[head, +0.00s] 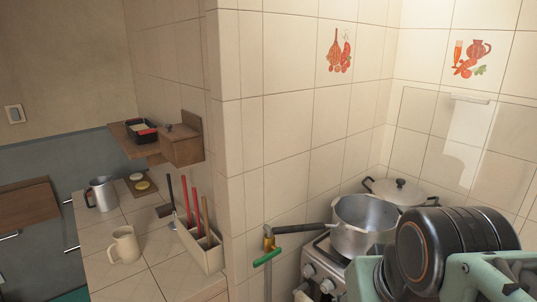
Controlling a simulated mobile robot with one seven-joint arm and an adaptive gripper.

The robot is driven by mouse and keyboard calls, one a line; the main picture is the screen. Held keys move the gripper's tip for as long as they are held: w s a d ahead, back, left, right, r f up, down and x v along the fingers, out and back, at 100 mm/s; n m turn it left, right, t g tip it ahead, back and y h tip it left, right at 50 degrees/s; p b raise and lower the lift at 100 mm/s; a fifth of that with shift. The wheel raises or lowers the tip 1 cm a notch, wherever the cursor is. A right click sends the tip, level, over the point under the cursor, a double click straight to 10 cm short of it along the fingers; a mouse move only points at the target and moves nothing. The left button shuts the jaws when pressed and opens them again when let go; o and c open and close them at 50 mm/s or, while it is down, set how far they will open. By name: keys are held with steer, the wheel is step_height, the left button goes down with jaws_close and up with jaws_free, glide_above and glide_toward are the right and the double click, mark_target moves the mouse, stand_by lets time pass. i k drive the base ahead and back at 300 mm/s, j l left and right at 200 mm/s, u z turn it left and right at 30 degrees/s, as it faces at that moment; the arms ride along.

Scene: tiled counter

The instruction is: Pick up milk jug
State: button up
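Two jug-like vessels stand upright on the tiled counter (139,285) at the left. One is a metal jug (103,193) with a dark handle on its left side, near the counter's far end. The other is a cream jug (125,245) with its handle on the left, nearer to me. I cannot tell for certain which one is the milk jug. Parts of my own arm fill the lower right corner, far from both. My gripper's fingers cannot be made out in this view.
A cream holder (205,252) with upright red and dark-handled tools stands right of the cream jug, by the wall. A wooden shelf (182,148) juts out above the counter. A pot (362,226) sits on the stove (318,272) at right, beyond the wall corner.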

mark_target(126, 243)
steer(key=u, duration=1.45)
steer(key=z, duration=2.45)
steer(key=u, duration=2.45)
